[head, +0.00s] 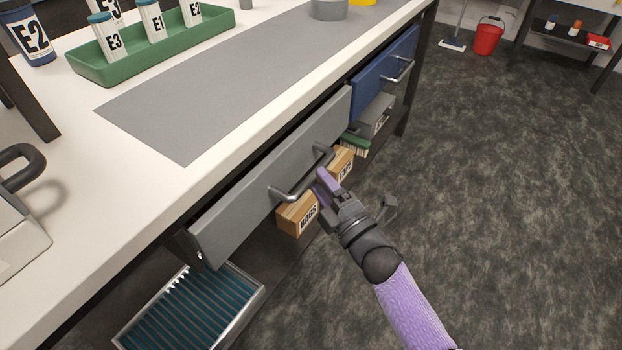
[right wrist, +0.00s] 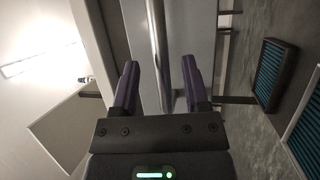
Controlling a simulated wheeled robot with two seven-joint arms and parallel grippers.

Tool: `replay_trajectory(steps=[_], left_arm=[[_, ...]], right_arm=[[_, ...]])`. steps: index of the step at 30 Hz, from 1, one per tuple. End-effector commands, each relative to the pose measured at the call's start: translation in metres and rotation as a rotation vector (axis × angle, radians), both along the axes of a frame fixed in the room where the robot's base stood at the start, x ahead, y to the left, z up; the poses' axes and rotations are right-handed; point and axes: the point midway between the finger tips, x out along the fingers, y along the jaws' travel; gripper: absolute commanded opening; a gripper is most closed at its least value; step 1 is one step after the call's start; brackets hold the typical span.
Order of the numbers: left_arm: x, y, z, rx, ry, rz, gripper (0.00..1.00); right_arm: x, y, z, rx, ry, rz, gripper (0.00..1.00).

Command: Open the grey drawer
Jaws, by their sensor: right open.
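The grey drawer (head: 255,185) is under the front edge of the bench, its front close to the bench; I cannot tell whether it is fully shut. Its bar handle (head: 298,187) sticks out from the front. My right gripper (head: 324,181) is open at the right part of this handle. In the right wrist view, the handle bar (right wrist: 160,50) runs between the two purple fingers of my right gripper (right wrist: 161,75), with space on both sides. The drawer front (right wrist: 190,45) lies beyond the bar. My left gripper is not in view.
A blue drawer (head: 385,68) is farther along the bench. A green tray (head: 150,55) with labelled bottles stands on the bench.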

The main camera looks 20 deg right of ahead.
Motion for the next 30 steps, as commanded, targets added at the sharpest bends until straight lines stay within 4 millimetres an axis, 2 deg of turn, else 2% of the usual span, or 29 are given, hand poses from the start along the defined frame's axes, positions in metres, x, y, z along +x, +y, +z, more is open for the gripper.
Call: replay_trajectory(steps=[3, 6, 14, 17, 21, 23, 30], left_arm=[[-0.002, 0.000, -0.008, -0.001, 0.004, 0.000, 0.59], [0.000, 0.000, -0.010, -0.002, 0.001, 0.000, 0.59], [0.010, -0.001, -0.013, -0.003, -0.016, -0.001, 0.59], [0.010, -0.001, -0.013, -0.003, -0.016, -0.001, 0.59], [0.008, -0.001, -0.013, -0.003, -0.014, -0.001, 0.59], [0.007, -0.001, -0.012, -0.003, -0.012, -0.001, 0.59], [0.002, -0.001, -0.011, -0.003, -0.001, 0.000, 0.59]], right_arm=[[0.017, 0.005, 0.000, -0.001, 0.002, 0.000, 0.58], [0.024, 0.006, 0.002, 0.001, 0.004, 0.000, 0.58], [0.027, 0.007, 0.005, 0.003, 0.003, -0.001, 0.58], [0.027, 0.007, 0.004, 0.002, 0.004, -0.001, 0.41], [0.026, 0.007, 0.004, 0.003, 0.004, -0.001, 0.12], [0.026, 0.007, 0.004, 0.003, 0.004, -0.001, 0.00], [0.026, 0.007, 0.004, 0.003, 0.004, -0.001, 0.00]])
